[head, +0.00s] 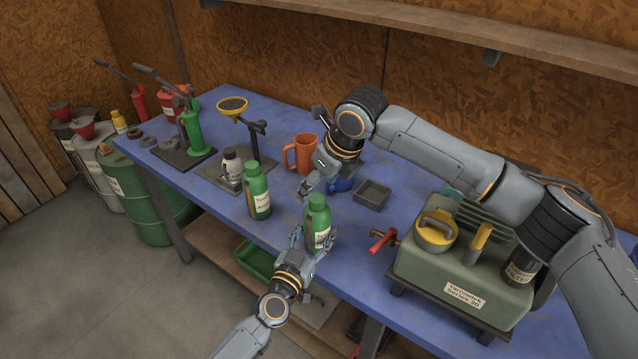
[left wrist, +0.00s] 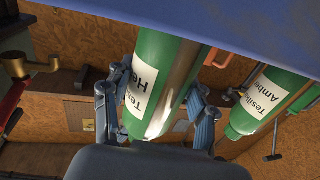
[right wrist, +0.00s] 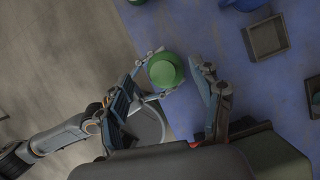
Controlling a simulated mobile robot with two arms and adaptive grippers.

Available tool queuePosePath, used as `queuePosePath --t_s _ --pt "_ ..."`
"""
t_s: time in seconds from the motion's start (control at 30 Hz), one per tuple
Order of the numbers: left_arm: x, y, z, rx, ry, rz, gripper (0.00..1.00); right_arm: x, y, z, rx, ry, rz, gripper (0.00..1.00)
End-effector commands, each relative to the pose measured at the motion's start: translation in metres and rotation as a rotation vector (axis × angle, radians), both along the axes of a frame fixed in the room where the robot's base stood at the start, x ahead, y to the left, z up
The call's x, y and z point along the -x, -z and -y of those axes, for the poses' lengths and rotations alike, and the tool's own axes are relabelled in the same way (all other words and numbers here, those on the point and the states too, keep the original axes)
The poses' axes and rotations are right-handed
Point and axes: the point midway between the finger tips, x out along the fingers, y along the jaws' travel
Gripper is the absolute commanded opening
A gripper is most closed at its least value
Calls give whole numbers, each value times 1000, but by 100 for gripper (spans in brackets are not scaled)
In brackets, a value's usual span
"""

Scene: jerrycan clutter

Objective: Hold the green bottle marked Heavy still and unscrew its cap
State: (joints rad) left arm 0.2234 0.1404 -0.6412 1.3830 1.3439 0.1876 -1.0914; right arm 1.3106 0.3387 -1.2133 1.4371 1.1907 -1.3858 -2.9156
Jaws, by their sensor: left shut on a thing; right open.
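The green bottle marked Heavy (head: 318,222) stands upright near the front edge of the blue table. In the left wrist view the bottle (left wrist: 160,75) is between the fingers, its label partly cut off. My left gripper (head: 312,241) is shut on its body from the front. Its green cap (right wrist: 165,70) is seen from above in the right wrist view. My right gripper (head: 318,183) is open above the bottle, its fingers apart on either side of the cap in the right wrist view. I cannot tell the exact height gap.
An orange jug (head: 302,153) and a dark square tray (head: 372,194) are behind. A green-grey machine (head: 460,265) fills the right side.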

Motion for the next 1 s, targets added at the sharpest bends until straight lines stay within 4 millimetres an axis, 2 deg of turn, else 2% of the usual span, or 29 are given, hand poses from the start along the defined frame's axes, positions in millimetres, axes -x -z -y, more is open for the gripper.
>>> queuePosePath --t_s 0.13,0.23,0.57,0.9,1.0 --pt "0 0 0 0 0 -1 14 0 0 0 0 0 0 64" --pt "0 0 0 0 0 -1 14 0 0 0 0 0 0 44" --pt "0 0 0 0 0 -1 14 0 0 0 1 13 0 43" --pt "0 0 0 0 0 -1 14 1 0 -3 0 343 0 43" --pt "0 0 0 0 0 -1 14 2 0 -2 0 393 0 43"
